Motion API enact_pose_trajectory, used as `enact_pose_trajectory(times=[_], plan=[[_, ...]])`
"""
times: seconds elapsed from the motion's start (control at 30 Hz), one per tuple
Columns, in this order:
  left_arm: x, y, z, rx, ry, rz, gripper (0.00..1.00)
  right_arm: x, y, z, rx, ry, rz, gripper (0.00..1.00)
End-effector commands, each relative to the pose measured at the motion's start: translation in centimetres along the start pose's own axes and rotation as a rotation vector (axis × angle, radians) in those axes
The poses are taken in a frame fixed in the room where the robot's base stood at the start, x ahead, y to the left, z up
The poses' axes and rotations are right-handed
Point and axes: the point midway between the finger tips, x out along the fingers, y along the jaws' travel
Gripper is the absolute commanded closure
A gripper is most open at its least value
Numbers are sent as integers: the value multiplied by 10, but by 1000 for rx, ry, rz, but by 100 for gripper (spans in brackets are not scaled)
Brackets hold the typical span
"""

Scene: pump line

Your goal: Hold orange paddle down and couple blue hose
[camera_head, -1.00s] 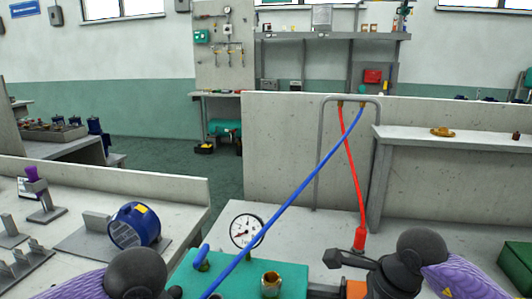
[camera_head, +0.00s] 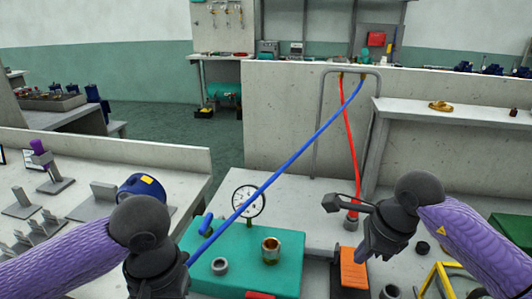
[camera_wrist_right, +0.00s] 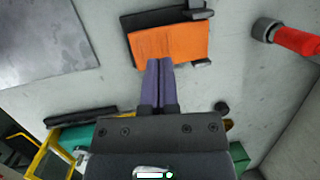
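The orange paddle (camera_head: 353,270) stands on the bench right of the teal plate (camera_head: 230,240); it also shows in the right wrist view (camera_wrist_right: 168,42). My right gripper (camera_head: 366,252) is just beside and above it. In the right wrist view its fingers (camera_wrist_right: 159,64) are together, tips overlapping the paddle's near edge; I cannot tell whether they touch. The blue hose (camera_head: 295,158) runs from the rear pipe frame down to my left gripper (camera_head: 160,292), whose fingers are mostly out of frame, so its grip is unclear. A brass fitting (camera_head: 271,248) stands upright on the plate.
A red hose (camera_head: 351,165) hangs to a grey collar (camera_head: 351,224) behind the paddle. A gauge (camera_head: 249,201), a blue handle (camera_head: 206,223) and a grey ring (camera_head: 220,266) are around the plate. A yellow frame (camera_head: 440,280) is at right.

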Motion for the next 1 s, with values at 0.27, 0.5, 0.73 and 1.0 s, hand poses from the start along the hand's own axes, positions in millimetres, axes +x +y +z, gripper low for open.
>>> enact_pose_trajectory(times=[0.27,0.5,0.73,1.0], plan=[[-8,0,0,0,4,1,100,-8,-1,2,0,0,0,100],[-22,0,1,0,11,1,100,-43,-3,3,-1,0,-7,100],[-42,0,3,0,20,1,100,-106,-3,3,0,-1,-6,100],[-46,0,3,0,21,1,100,-129,-2,2,0,1,1,100]])
